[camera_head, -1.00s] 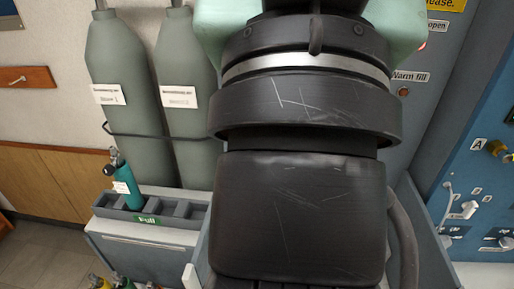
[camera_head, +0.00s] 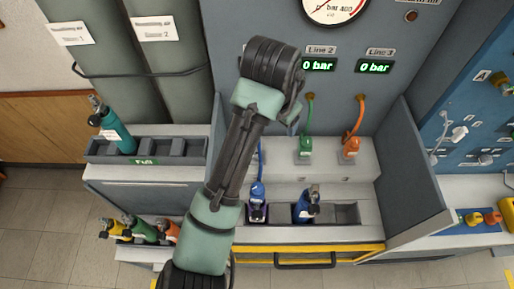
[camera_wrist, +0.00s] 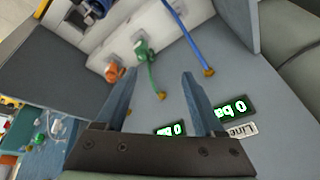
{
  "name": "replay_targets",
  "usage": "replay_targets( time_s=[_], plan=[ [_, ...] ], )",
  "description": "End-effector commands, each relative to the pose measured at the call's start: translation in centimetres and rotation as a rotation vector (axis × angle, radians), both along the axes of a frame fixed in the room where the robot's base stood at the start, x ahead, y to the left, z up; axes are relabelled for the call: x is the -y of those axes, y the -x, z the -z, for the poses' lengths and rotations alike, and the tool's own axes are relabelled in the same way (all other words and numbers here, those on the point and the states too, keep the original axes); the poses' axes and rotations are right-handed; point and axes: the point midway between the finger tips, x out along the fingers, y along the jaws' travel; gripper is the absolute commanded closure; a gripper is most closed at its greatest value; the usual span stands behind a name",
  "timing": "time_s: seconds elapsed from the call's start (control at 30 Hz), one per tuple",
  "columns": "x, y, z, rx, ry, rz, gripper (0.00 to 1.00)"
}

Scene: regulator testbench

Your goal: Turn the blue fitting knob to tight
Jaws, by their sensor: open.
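The blue fitting (camera_head: 257,189) with its knob shows in the head view at the end of a blue hose, above a dark cylinder or holder in the bench tray, just right of my arm. The knob's turn position is too small to tell. The wrist view shows the blue hose (camera_wrist: 189,38) running off the top edge; the blue fitting is outside that view. My gripper (camera_wrist: 160,74) is open and empty, its two fingers wide apart in front of the grey panel. In the head view my wrist is above the fitting, and my fingers are not clearly visible.
A green fitting (camera_head: 305,147) and an orange fitting (camera_head: 351,147) sit on the step behind. A blue cylinder (camera_head: 303,207) stands in the tray. Side walls (camera_head: 412,170) flank the bench. Line displays (camera_head: 374,67) read 0 bar. A teal cylinder (camera_head: 117,132) stands in the left rack.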

Motion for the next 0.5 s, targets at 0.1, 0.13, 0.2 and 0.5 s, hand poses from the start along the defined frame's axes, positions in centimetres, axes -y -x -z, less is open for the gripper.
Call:
replay_targets(
  time_s=[0.1, 0.13, 0.2, 0.5],
  plan=[
    [-3.0, 3.8, 3.5, -0.241, -0.090, 0.025, 0.30],
    [-3.4, 4.5, 4.1, -0.281, -0.103, 0.032, 0.30],
    [-4.1, 5.7, 4.9, -0.343, -0.122, 0.040, 0.30],
    [-4.3, 6.3, 8.7, -0.375, -0.130, 0.044, 0.30]
  ],
)
